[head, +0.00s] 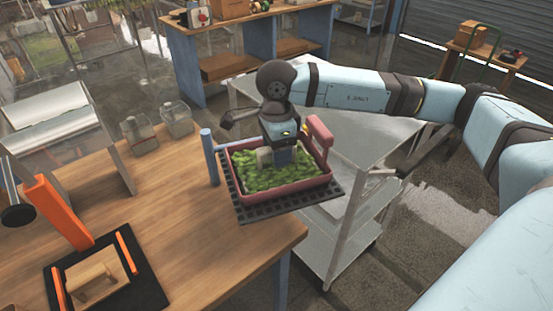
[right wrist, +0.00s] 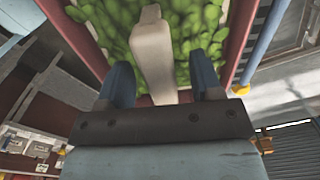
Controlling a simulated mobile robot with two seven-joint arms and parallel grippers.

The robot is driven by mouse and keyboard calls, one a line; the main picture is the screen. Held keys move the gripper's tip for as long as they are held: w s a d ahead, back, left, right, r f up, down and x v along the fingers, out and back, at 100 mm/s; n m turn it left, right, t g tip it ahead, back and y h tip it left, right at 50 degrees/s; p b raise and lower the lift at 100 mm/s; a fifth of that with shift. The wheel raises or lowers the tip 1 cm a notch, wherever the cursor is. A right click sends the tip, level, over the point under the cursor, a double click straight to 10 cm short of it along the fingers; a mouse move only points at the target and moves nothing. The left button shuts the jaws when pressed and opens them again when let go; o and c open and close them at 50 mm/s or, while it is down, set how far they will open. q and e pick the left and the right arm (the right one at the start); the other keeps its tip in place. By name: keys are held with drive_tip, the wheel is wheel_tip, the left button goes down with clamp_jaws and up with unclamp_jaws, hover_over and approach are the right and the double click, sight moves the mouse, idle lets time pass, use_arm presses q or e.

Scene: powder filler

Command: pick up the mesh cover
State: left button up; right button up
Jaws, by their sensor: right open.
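A black grid-like sheet (head: 248,214), the most mesh-like thing in view, lies under a red tray (head: 288,198) at the table's far right corner. I cannot tell whether it is the mesh cover. The tray holds green leafy or pellet-like material (head: 250,180). My right gripper (head: 274,162) points down over the tray. In the right wrist view its two blue fingers (right wrist: 160,90) are open on either side of a pale upright bar or handle (right wrist: 152,50) standing in the green material. What the bar belongs to is hidden. My left gripper is not in view.
The wooden table (head: 180,215) bears an orange-and-black fixture (head: 70,212) and clear containers (head: 176,118). A blue post (head: 209,155) stands beside the tray. A grey metal cart (head: 345,150) is right behind it. The middle of the table is clear.

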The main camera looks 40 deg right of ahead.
drive_tip(key=c, duration=1)
drive_tip(key=shift+r, duration=0.1)
